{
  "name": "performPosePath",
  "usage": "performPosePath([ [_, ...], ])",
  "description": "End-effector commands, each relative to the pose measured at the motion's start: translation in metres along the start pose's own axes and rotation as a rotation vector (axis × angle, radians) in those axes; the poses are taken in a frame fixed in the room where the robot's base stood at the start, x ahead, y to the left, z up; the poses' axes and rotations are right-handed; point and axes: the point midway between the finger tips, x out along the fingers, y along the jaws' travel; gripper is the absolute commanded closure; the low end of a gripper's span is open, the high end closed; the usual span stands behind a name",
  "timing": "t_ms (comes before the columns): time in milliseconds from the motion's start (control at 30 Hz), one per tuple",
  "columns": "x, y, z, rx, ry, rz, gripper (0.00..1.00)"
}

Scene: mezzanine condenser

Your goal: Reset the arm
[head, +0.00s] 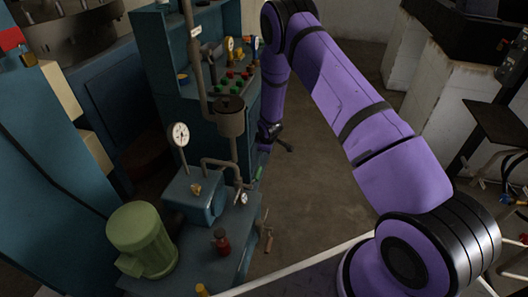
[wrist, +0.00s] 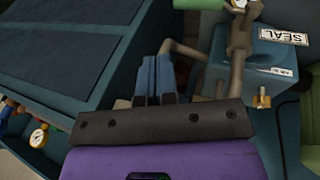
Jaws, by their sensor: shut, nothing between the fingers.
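My purple arm (head: 345,95) reaches from the lower right up to the top and back down beside the blue control cabinet (head: 185,60). My gripper (head: 285,146) is small and dark in the head view, low by the cabinet's right side. In the wrist view my gripper (wrist: 155,72) shows two blue fingers side by side, shut, with nothing seen between them. Behind the fingers are a pipe (wrist: 185,48) and a blue box with a SEAL label (wrist: 283,36). Whether the fingers touch anything behind them, I cannot tell.
A blue bench holds a green motor (head: 142,240), a blue box (head: 193,197), a gauge (head: 179,134) and a small red item (head: 221,242). Bare floor (head: 320,185) lies right of the bench. White blocks (head: 440,90) stand farther right.

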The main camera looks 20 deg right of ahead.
Motion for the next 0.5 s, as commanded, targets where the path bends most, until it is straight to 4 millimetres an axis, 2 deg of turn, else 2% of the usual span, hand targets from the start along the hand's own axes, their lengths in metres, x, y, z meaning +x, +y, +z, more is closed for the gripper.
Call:
performPosePath([
  [500, -0.0036, 0.0021, -0.0009, 0.004, 0.0, 0.001, 1.0],
])
